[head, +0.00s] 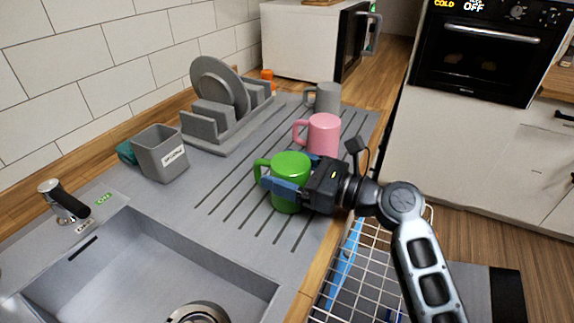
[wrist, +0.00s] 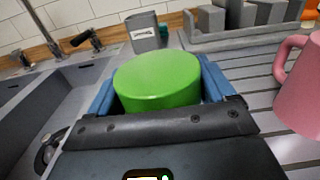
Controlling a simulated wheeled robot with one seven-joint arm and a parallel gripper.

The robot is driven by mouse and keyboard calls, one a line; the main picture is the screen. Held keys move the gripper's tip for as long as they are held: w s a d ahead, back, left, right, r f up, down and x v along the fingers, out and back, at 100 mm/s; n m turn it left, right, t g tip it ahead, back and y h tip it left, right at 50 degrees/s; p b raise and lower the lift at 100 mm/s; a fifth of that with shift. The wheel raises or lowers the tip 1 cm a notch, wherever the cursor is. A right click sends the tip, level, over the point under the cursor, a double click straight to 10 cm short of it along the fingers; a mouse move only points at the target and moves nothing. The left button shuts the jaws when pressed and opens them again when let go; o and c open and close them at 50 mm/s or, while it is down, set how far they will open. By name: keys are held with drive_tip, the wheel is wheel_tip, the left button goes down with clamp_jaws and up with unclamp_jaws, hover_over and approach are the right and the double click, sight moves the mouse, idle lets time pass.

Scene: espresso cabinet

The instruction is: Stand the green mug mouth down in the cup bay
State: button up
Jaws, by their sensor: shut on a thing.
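The green mug (head: 288,170) is at the grooved drainboard (head: 240,195), upright on its axis with a flat, closed green face up, so its mouth faces down. Its handle points left in the head view. My gripper (head: 284,180) is shut on the mug's body, with blue fingers on two sides. In the wrist view the mug's closed top (wrist: 158,78) lies between the fingers (wrist: 158,88). Whether its rim touches the drainboard or hangs just above it, I cannot tell. No marked cup bay can be made out.
A pink mug (head: 323,134) and a grey mug (head: 327,97) stand behind the green one. A grey dish rack (head: 205,128) with plates and a grey holder (head: 161,155) stand along the wall. The sink (head: 150,265) is front left. A wire rack (head: 365,270) is below the counter edge.

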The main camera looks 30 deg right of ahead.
sight(308, 178)
drive_tip(key=o, duration=1.1)
drive_tip(key=shift+f, duration=0.1)
drive_tip(key=shift+b+v, duration=0.3)
drive_tip(key=shift+v, duration=3.6)
